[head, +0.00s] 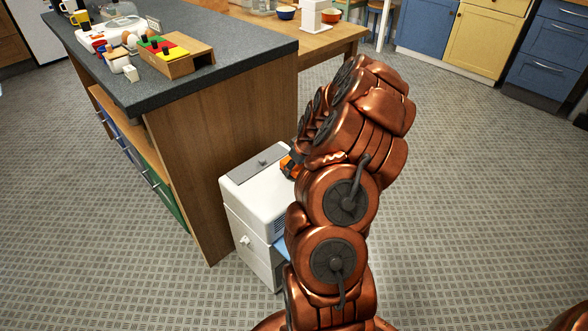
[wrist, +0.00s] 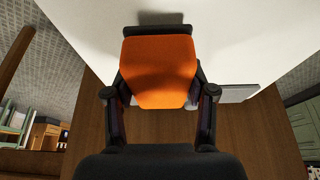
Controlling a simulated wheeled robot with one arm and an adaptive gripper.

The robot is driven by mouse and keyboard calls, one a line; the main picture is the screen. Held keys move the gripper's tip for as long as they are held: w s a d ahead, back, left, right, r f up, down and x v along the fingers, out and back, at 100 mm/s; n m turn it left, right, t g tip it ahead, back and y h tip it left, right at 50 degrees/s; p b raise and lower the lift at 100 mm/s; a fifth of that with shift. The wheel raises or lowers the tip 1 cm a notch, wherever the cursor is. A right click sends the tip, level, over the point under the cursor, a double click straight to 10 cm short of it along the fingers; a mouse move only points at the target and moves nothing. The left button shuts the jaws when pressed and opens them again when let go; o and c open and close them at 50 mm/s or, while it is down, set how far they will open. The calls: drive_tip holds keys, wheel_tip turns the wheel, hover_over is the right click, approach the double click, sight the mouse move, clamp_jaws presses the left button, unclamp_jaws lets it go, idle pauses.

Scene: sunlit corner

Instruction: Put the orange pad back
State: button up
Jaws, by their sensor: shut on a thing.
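The orange pad (wrist: 158,72) is between the fingers of my gripper (wrist: 157,95), which is shut on it. In the wrist view a dark strip runs along the pad's far edge. In the head view only a small orange part of the pad (head: 289,166) shows at the edge of my copper arm, which hides most of my gripper. The pad is at the right side of the top of a white box-shaped appliance (head: 240,192). I cannot tell whether the pad touches it. A grey panel (head: 258,162) lies on the appliance's top, apart from the pad.
The appliance stands on the floor against the wooden end (head: 215,150) of a dark-topped island (head: 235,42). Several small items and a wooden holder with coloured parts (head: 178,62) are on the island. A wooden table (head: 345,36) stands behind. The patterned floor (head: 490,200) at right is clear.

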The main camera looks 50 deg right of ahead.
drive_tip(key=shift+f, duration=0.5)
drive_tip(key=shift+f, duration=0.1)
drive_tip(key=o, duration=1.1)
